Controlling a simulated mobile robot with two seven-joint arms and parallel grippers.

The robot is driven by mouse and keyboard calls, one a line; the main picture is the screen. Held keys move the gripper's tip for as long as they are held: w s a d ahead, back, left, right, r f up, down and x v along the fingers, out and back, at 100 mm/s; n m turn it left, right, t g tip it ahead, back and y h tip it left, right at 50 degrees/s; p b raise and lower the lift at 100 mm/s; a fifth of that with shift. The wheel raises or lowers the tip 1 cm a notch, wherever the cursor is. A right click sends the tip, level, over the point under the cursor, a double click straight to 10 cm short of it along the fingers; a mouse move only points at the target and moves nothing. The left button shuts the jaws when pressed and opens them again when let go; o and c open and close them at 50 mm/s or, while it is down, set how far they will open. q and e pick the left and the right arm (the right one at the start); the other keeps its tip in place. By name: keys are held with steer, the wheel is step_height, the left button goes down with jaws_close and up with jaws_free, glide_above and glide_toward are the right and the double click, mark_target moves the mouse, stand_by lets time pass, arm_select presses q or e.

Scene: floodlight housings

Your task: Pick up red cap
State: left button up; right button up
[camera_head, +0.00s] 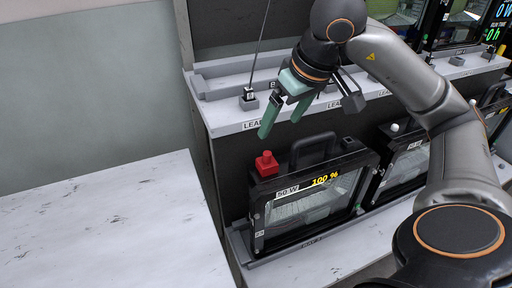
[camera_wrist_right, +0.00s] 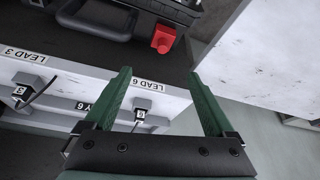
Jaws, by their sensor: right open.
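The red cap (camera_head: 266,164) sits on the top left corner of the black floodlight housing (camera_head: 312,190), which reads "50 W" and "100 %". The cap (camera_wrist_right: 163,38) also shows in the right wrist view, beyond the fingertips. My right gripper (camera_head: 284,123) is open and empty, with green fingers. It hangs above the cap, near the shelf edge and apart from the cap. In the right wrist view its fingers (camera_wrist_right: 158,78) are spread wide, with the cap past them. My left gripper is not in view.
A white shelf (camera_head: 228,116) with labelled leads runs behind the housing, and a plug with a cable (camera_head: 249,98) stands on it. A second housing (camera_head: 405,160) is at the right. A bare white table (camera_head: 110,225) is at the left.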

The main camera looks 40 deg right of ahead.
steer(key=b, duration=0.1)
glide_above(269, 152)
steer(key=s, duration=0.2)
step_height(269, 152, down, 6)
steer(key=shift+w+r, duration=0.1)
steer(key=shift+r, duration=0.1)
steer(key=shift+w+a+f+b, duration=0.1)
steer(key=shift+w+f+b, duration=0.15)
steer(key=shift+f, duration=0.25)
steer(key=x, duration=0.2)
steer(key=b+x, duration=0.1)
steer(key=x, duration=0.2)
steer(key=shift+s+f, duration=0.1)
steer(key=shift+s, duration=0.15)
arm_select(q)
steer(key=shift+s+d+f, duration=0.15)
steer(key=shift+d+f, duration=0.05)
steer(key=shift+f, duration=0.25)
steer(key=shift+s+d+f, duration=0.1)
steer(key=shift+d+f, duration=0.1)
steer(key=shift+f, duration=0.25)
arm_select(e)
steer(key=c, duration=1.2)
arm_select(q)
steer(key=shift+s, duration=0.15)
arm_select(e)
jaws_close()
